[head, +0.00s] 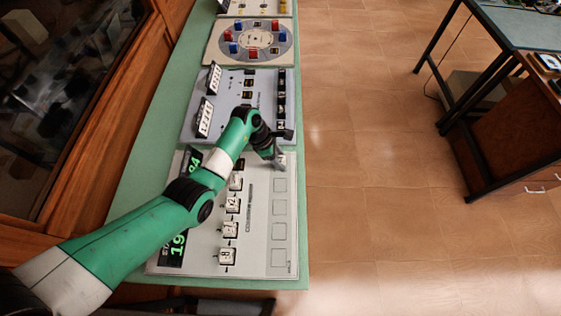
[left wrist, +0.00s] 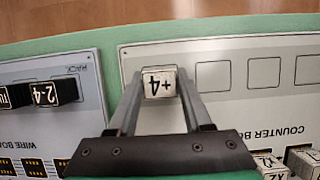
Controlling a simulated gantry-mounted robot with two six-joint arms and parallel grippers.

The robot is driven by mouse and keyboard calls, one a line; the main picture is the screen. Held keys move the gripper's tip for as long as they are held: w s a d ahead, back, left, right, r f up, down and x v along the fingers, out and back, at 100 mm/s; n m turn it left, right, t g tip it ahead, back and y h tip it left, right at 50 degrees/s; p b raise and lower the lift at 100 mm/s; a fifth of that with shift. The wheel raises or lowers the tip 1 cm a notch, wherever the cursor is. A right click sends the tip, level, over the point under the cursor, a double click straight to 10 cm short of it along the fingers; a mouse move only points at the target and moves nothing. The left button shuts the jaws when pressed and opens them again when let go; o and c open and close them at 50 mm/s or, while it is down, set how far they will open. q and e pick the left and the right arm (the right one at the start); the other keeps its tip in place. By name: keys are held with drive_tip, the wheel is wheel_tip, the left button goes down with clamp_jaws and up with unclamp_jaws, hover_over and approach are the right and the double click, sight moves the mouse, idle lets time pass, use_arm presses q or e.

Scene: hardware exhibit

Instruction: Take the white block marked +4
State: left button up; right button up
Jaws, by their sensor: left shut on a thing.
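The white block marked +4 (left wrist: 160,82) is between the two fingers of my left gripper (left wrist: 160,75) in the left wrist view, its mark upside down. The fingers are shut on its sides. In the head view my left gripper (head: 279,157) is at the far right corner of the white counter board (head: 262,240), in line with its column of outlined squares. The wrist view shows the block at the end of that row of squares on the counter board (left wrist: 225,108). I cannot tell whether it touches the board. My right gripper is not in view.
Several other white marked blocks (head: 229,230) stand in a column on the counter board. A wire board (head: 205,85) with black blocks lies beyond it, then a round dial board (head: 250,40). Open floor lies right of the green bench (head: 135,178).

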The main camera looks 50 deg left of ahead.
sight(280, 160)
use_arm(q)
clamp_jaws()
drive_tip(key=shift+r+p, duration=0.35)
drive_tip(key=shift+r, duration=0.25)
wheel_tip(280, 160, up, 3)
drive_tip(key=shift+s+f+p, duration=0.1)
drive_tip(key=shift+p, duration=0.85)
drive_tip(key=s+d+r+p, duration=0.3)
drive_tip(key=s+r, duration=0.1)
drive_tip(key=s, duration=0.2)
drive_tip(key=s+d+r+p, duration=0.2)
drive_tip(key=s+r+p, duration=0.2)
drive_tip(key=s+r, duration=0.1)
drive_tip(key=shift+s+d, duration=0.4)
drive_tip(key=shift+s, duration=0.4)
